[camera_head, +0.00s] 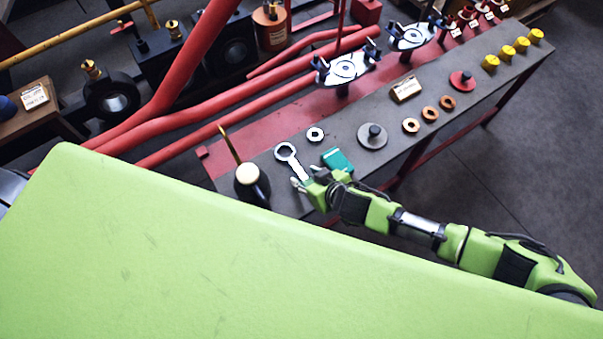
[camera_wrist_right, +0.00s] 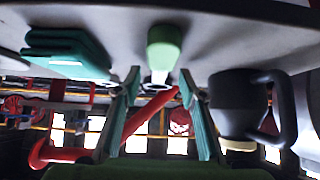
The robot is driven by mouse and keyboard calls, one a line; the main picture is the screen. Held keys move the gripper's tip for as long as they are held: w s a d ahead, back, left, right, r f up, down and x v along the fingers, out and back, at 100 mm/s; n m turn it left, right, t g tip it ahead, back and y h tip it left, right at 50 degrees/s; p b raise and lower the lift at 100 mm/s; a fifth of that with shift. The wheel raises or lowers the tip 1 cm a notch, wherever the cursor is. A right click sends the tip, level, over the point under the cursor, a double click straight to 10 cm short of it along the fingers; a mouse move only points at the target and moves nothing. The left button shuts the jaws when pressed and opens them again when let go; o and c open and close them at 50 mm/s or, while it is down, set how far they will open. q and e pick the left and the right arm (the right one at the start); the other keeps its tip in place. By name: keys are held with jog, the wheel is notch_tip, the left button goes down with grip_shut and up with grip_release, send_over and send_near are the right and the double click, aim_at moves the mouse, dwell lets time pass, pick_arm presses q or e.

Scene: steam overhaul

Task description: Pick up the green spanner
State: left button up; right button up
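The spanner (camera_head: 288,154) lies on the grey bench top, its silver ring end pointing away from my right gripper. In the head view, its near end is partly hidden by the gripper. In the right wrist view, which looks upside down, the spanner's green handle (camera_wrist_right: 163,45) shows ahead, roughly centred between the fingertips. My right gripper (camera_head: 304,184) is low at the bench's near edge. Its two fingers (camera_wrist_right: 160,75) are spread apart with a gap, and I see no grip on the handle. My left gripper is not in view.
A black mug (camera_wrist_right: 235,100) stands close on one side of the gripper, and a teal folded cloth (camera_head: 338,160) lies on the other. A washer (camera_head: 315,134) and a grey disc with a knob (camera_head: 372,136) lie farther along. Red pipes (camera_head: 190,110) run behind the bench (camera_head: 430,135).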

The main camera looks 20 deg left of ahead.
jog(key=shift+w+a+f, duration=0.25)
jog(key=shift+f, duration=0.2)
grip_shut()
jog(key=shift+r, duration=0.1)
